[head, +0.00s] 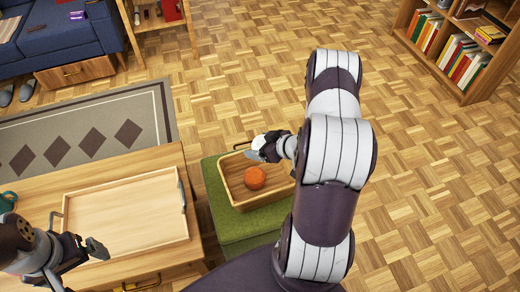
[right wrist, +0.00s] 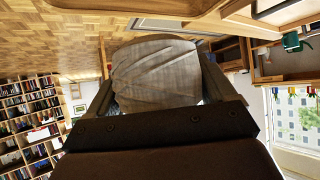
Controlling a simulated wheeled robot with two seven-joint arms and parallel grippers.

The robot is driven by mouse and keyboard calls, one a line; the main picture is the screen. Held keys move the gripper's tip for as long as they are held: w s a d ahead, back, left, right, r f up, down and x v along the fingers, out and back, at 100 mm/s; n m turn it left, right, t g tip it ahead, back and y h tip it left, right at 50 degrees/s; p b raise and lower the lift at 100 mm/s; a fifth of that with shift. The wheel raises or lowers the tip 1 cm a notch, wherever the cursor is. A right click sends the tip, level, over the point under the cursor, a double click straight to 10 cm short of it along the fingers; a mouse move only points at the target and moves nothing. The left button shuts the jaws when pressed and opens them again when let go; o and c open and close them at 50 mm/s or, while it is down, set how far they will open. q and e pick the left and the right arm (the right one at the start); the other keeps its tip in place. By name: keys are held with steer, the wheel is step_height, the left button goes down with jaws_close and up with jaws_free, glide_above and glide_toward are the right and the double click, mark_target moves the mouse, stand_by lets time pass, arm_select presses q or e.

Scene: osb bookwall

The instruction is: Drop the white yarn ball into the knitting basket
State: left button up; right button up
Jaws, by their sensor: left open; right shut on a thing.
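The white yarn ball (head: 258,141) is held in my right gripper (head: 258,149), which is shut on it. In the right wrist view the ball (right wrist: 158,75) fills the space between the fingers and looks pale grey. In the head view the gripper and ball appear over the far edge of a wooden basket (head: 240,201); their height above it is hard to judge. An orange ball (head: 255,178) lies in the basket. My left gripper (head: 82,262) is open and empty, at the front of the low table.
The basket stands on a green pouf (head: 238,228). A wooden tray (head: 125,212) lies on the low table (head: 40,190) to the left. A blue sofa (head: 60,38) and a bookshelf (head: 465,50) stand further back. The parquet floor is clear between them.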

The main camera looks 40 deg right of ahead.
step_height(320, 180, down, 5)
steer(key=b, duration=0.4)
steer(key=shift+f, duration=0.15)
arm_select(q)
step_height(320, 180, down, 5)
steer(key=shift+d+r, duration=0.1)
arm_select(e)
steer(key=o, duration=0.9)
arm_select(q)
step_height(320, 180, up, 4)
steer(key=p, duration=0.4)
steer(key=shift+r, duration=0.15)
arm_select(e)
steer(key=v, duration=1.2)
steer(key=shift+s+d+r, duration=0.1)
steer(key=shift+s+r, duration=0.15)
steer(key=shift+r, duration=0.1)
